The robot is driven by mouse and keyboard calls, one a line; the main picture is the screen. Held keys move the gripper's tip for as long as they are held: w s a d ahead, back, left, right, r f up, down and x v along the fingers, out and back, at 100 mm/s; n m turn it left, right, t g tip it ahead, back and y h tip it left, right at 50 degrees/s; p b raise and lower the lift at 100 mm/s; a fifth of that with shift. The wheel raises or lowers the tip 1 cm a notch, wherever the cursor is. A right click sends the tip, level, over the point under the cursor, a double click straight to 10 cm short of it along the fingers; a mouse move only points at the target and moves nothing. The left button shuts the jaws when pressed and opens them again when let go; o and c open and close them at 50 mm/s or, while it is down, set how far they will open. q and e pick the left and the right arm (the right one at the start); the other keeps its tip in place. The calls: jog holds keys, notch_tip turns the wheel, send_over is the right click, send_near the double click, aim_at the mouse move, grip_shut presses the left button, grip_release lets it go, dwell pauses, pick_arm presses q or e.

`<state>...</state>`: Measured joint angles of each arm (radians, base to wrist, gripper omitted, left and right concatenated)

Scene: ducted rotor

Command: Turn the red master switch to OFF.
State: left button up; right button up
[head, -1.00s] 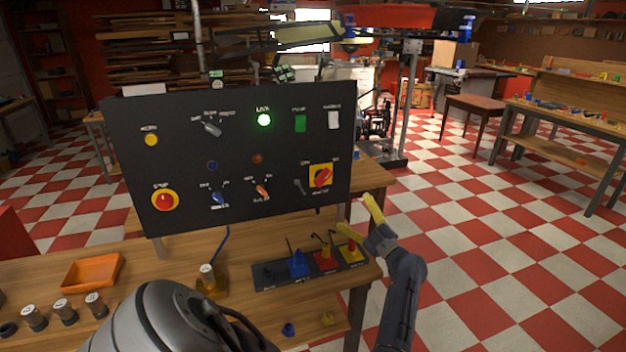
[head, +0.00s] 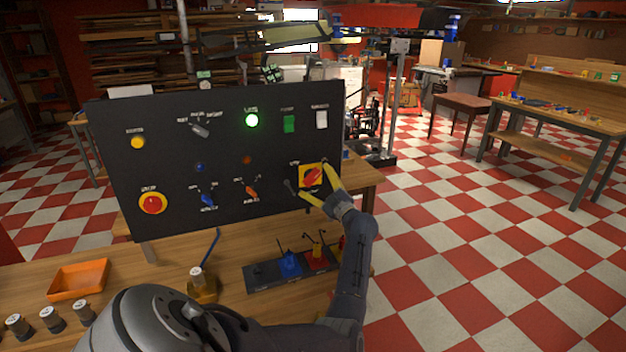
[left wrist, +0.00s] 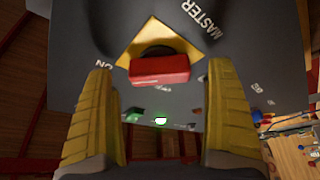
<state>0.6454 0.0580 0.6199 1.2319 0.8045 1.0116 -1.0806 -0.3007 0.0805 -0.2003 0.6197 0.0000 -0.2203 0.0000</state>
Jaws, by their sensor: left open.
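The red master switch (head: 312,176) sits on a yellow square plate at the lower right of the black panel (head: 225,155). In the left wrist view its red handle (left wrist: 159,69) shows on the yellow plate, with the words MASTER and ON beside it. My left gripper (head: 318,182) is open in front of the switch. In the left wrist view its two yellow fingers (left wrist: 160,105) stand wide on either side below the handle, with nothing between them seen to be held. I cannot tell whether a finger touches the panel. My right gripper is not in view.
The panel also carries a lit green lamp (head: 251,120), a red stop button (head: 152,202), small selectors and rocker switches. On the wooden bench lie an orange tray (head: 78,279), several cylinders and a dark strip with coloured blocks (head: 289,264).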

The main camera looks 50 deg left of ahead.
pick_arm(q)
jog(key=shift+x, duration=1)
jog(key=shift+c, duration=0.4)
jog(key=c, duration=1.1)
